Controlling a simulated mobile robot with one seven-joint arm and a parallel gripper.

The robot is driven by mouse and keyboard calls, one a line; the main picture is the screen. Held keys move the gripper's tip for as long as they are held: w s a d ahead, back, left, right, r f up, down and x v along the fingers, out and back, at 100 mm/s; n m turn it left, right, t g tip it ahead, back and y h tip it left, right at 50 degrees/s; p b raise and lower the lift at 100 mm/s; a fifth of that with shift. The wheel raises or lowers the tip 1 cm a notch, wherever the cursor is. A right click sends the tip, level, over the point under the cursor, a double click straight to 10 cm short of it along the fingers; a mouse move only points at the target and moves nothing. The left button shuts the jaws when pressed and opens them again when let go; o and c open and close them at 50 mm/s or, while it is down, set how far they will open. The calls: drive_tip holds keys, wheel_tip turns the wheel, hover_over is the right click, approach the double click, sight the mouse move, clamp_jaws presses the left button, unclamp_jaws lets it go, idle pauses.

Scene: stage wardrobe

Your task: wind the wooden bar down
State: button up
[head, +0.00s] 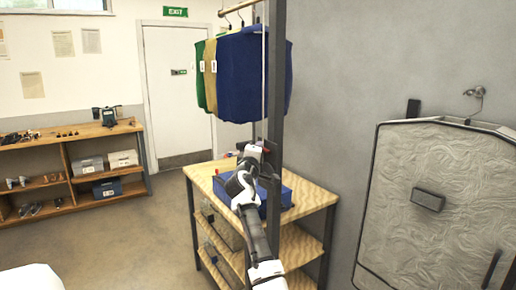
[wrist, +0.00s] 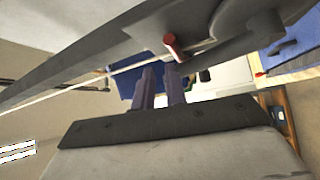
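The wooden bar (head: 240,6) is at the top of the head view, with hooks and green, tan and blue garments (head: 252,75) hanging below it. A dark upright post (head: 277,60) stands beside it, with a pale cord (head: 264,85) running down. My gripper (head: 264,158) is at the post, just above the table. In the wrist view a red handle (wrist: 173,44) sticks out beside the tips of my gripper's two fingers (wrist: 161,72). A narrow gap shows between the fingers and the handle is not between them. Whether they touch it is unclear.
A wooden table (head: 310,195) with a blue tray (head: 287,190) stands under the post, with bins on its lower shelf. A shelf unit (head: 100,135) is at left. Floor (head: 130,230) between is clear.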

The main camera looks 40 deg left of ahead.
drive_tip(key=o, duration=0.5)
drive_tip(key=shift+f, duration=0.15)
drive_tip(key=shift+c, duration=0.2)
drive_tip(key=shift+o, duration=1)
drive_tip(key=shift+s+a, duration=0.1)
drive_tip(key=shift+s, duration=0.05)
drive_tip(key=shift+s, duration=0.1)
drive_tip(key=b+v, duration=0.5)
drive_tip(key=v, duration=0.8)
drive_tip(key=shift+s+d, duration=0.2)
drive_tip(key=shift+s, duration=0.05)
